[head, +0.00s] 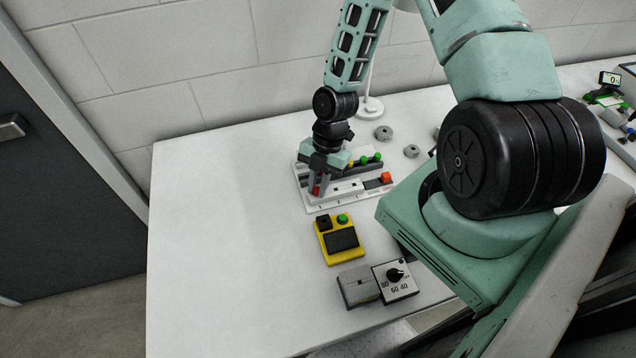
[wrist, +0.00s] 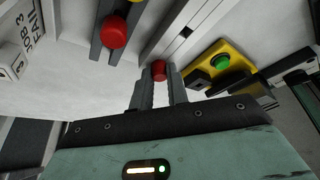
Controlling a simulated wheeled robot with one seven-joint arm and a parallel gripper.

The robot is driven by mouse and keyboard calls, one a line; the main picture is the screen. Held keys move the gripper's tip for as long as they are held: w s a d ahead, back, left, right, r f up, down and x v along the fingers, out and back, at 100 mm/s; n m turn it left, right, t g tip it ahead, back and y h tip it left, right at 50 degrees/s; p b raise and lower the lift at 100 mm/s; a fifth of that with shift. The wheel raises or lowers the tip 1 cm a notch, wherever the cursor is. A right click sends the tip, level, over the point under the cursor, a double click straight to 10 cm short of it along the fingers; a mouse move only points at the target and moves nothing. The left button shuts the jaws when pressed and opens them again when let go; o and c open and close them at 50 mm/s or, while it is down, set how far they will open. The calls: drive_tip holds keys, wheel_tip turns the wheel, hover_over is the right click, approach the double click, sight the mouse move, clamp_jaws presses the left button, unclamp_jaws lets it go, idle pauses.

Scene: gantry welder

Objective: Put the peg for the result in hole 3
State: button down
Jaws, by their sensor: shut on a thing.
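My gripper (wrist: 159,88) is shut on a red peg (wrist: 159,70), which shows between the two grey fingers in the wrist view. In the head view my gripper (head: 317,186) points down over the left end of the white peg board (head: 312,205), with the red peg (head: 316,190) low between its fingers. The raised white strip (head: 347,190) of the board has dark holes; one hole (wrist: 187,31) shows beyond the peg in the wrist view. I cannot tell whether the peg's tip is in a hole or above it. The hole numbers are too small to read surely.
A dark rack behind the strip carries yellow and green pegs (head: 366,160) and another red peg (wrist: 114,32). A yellow device (head: 339,240) and a dial box (head: 396,280) stand in front. The table's left is clear.

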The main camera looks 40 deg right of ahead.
drive_tip(key=shift+f, duration=0.1)
idle(0.3)
drive_tip(key=c, duration=1.3)
unclamp_jaws()
drive_tip(key=b+v, duration=0.1)
drive_tip(key=v, duration=1.6)
drive_tip(key=shift+w+d, duration=0.15)
drive_tip(key=shift+d, duration=0.1)
